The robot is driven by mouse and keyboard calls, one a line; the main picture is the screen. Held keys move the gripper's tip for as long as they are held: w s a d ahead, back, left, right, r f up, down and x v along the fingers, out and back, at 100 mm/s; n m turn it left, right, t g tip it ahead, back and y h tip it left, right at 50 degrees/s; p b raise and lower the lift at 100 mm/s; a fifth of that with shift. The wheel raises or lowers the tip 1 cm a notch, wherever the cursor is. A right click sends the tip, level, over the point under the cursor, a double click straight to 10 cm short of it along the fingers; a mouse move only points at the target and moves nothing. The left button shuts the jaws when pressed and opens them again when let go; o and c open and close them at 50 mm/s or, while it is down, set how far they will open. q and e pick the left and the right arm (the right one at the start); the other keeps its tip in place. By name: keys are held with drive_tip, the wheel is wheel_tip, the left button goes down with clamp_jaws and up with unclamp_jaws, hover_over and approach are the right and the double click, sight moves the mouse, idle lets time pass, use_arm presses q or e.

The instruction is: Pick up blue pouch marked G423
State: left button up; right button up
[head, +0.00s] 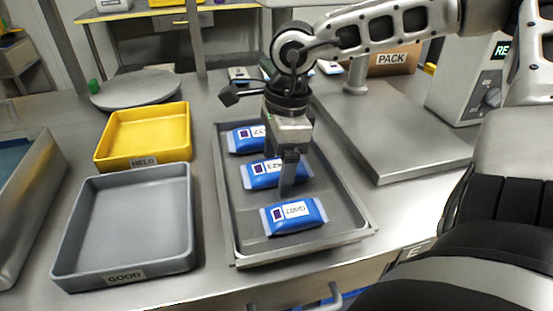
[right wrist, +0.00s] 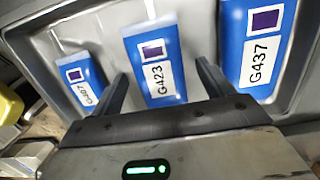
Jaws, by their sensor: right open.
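The blue pouch marked G423 (head: 259,178) lies in the middle of a row of three blue pouches in a grey metal tray (head: 232,231). Its white label and purple square show clearly in the right wrist view (right wrist: 155,75). My right gripper (head: 288,186) points down over this pouch, its fingers covering part of it in the head view. In the right wrist view the gripper (right wrist: 163,72) is open, with one finger on each side of the pouch and nothing held. I cannot tell how high the fingertips are. My left gripper is not in view.
Pouch G407 (head: 293,215) lies on the near side and pouch G437 (head: 244,139) on the far side. A yellow HELD bin (head: 144,163) and a grey GOOD bin (head: 125,276) stand left. A raised metal plate (head: 400,150) lies right of the tray.

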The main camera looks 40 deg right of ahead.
drive_tip(key=c, duration=1.1)
